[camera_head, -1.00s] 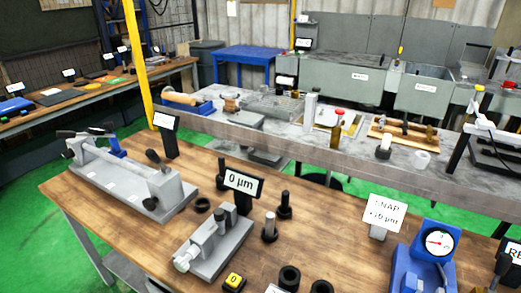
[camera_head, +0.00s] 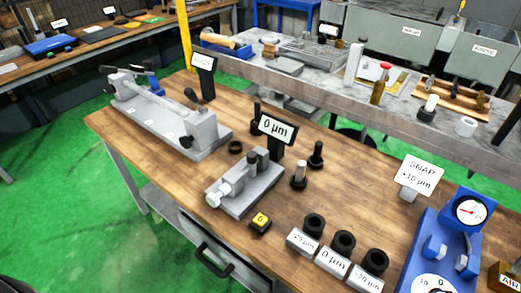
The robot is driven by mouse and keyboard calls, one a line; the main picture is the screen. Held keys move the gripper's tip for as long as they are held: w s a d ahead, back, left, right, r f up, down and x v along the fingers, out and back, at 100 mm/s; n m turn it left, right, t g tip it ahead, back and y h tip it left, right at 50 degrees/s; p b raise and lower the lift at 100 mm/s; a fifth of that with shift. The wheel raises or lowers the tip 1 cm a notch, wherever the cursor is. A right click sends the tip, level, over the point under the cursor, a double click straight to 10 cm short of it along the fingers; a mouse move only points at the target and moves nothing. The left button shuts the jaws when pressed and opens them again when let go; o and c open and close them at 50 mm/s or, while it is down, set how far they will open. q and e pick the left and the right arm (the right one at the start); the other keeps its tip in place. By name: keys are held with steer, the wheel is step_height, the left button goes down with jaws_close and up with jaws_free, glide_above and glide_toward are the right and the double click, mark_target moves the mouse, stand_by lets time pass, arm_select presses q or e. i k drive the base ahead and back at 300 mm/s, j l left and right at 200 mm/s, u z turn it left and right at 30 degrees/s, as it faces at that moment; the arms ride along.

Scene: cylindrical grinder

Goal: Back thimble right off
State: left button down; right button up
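A small grey bench gauge (camera_head: 245,190) sits on the wooden bench in the middle of the head view. A pale cylindrical knob, which looks like its thimble (camera_head: 217,197), sticks out at its near left end. Two upright dark and grey posts stand on the gauge body, and the gap between them is too small to judge. Neither of my grippers shows in this view.
Three black rings (camera_head: 344,241) on labelled grey blocks stand to the right. A blue dial gauge (camera_head: 468,212) and a SNAP sign (camera_head: 421,175) are farther right. A long grey fixture (camera_head: 165,120) lies left. Two dark-based pins (camera_head: 299,176) stand close behind the gauge.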

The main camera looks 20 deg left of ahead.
mark_target(213, 200)
steer(key=u, duration=1.05)
